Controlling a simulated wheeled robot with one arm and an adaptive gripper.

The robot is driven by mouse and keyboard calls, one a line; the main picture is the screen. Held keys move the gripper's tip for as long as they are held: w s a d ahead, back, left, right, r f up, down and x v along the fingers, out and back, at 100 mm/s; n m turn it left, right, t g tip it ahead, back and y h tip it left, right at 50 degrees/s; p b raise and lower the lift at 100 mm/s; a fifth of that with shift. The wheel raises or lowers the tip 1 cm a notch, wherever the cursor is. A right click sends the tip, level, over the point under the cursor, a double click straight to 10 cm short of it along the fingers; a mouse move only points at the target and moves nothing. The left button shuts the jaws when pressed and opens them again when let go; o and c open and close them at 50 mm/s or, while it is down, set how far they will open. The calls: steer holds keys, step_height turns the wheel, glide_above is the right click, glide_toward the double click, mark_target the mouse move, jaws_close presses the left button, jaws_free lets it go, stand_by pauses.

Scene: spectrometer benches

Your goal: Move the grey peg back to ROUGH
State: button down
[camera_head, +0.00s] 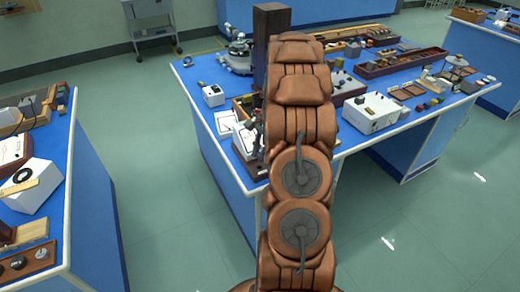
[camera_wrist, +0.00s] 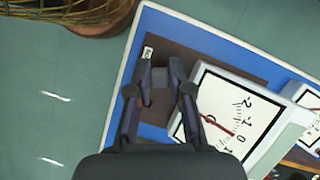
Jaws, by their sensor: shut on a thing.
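My gripper (camera_wrist: 160,74) points down over a dark brown board (camera_wrist: 205,47) near the edge of the blue bench. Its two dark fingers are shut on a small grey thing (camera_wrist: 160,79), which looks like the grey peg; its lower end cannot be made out. A small white label (camera_wrist: 148,52) with dark lettering lies on the board just beyond the left fingertip; I cannot read it for certain. In the head view my arm hides most of the gripper and the board.
A white dial meter (camera_wrist: 232,115) with a red needle stands close to the right of my gripper. A second meter (camera_wrist: 308,97) is farther right. In the head view the blue bench (camera_head: 207,120) carries a white box (camera_head: 374,113) and wooden trays.

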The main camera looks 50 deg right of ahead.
steer(key=shift+f+b, duration=0.5)
steer(key=shift+f, duration=1.55)
steer(key=c, duration=1)
jaws_free()
steer(key=v, duration=1.2)
steer(key=shift+a, duration=0.15)
